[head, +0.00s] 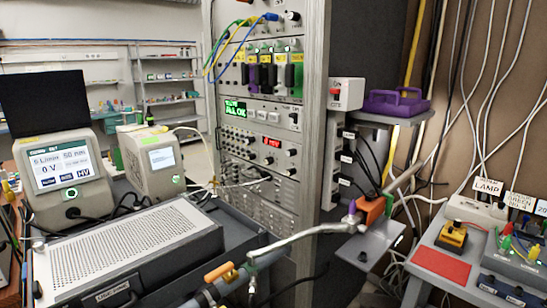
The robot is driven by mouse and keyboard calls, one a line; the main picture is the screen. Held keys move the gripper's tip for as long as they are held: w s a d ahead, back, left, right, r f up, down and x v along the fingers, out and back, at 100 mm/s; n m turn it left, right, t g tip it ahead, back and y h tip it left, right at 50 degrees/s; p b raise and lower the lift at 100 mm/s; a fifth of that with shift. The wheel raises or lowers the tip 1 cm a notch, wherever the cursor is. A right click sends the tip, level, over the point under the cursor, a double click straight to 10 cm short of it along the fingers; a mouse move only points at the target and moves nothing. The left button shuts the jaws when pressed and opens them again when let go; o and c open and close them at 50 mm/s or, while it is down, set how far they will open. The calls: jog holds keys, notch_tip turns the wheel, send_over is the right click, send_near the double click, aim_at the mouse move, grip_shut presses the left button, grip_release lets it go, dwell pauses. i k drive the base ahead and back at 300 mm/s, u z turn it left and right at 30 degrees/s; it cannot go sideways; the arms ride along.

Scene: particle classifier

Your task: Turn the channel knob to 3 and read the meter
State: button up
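The tall grey instrument rack (316,110) stands in the middle of the head view. It has several small black knobs, one of them a knob near the top (293,15) beside plugged cables. I cannot tell which knob is the channel knob or read any knob position. I cannot tell which display is the meter. My gripper is not in view.
A monitor-like instrument (60,172) reading 0 V stands left. A perforated grey box (140,240) lies in front of the rack. A metal tube (290,240) crosses the foreground. On the right are a purple case (395,102), hanging cables and a bench with a red pad (440,264).

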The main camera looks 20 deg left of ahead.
aim_at(268, 161)
jog(key=k, duration=0.5)
jog(key=u, duration=0.95)
jog(key=i, duration=0.65)
jog(key=z, duration=0.15)
